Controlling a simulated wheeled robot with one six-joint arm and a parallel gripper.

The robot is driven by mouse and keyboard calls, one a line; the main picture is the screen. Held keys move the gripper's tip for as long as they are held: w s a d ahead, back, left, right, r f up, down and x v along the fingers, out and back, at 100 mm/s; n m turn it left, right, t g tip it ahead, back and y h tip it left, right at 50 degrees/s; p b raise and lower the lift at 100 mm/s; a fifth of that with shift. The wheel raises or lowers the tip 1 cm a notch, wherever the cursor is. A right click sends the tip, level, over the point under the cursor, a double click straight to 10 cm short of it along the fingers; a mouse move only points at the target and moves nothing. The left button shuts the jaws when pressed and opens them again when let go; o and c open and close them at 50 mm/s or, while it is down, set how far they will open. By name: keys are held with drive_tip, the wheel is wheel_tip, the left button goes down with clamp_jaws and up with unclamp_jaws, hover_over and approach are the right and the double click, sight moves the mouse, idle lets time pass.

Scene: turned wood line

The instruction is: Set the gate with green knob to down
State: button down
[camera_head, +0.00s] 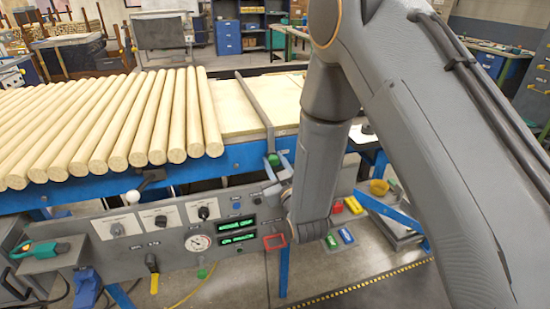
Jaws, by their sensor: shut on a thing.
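The gate is a grey bar (254,101) that lies slantwise across the pale board at the right end of the row of wooden rods. Its green knob (273,160) is at the bar's near end, by the blue rail. My gripper (278,170) is at the knob, shut on it, with the fingers around its sides. The gripper and wrist hide part of the knob and of the panel behind. I cannot tell from this view whether the bar touches the board.
Wooden rods (130,115) lie side by side left of the gate. Below the blue rail (225,163) is a grey control panel with black knobs, a gauge (198,243), green displays (237,231) and a red-framed square (274,241). A white-ball lever (133,196) sticks out at left.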

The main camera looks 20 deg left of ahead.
drive_tip(key=shift+s+f, duration=0.1)
drive_tip(key=shift+f, duration=0.2)
drive_tip(key=c, duration=1.4)
unclamp_jaws()
drive_tip(key=shift+c, duration=0.2)
drive_tip(key=b+v, duration=0.2)
drive_tip(key=v, duration=0.5)
drive_tip(key=shift+s+d, duration=0.25)
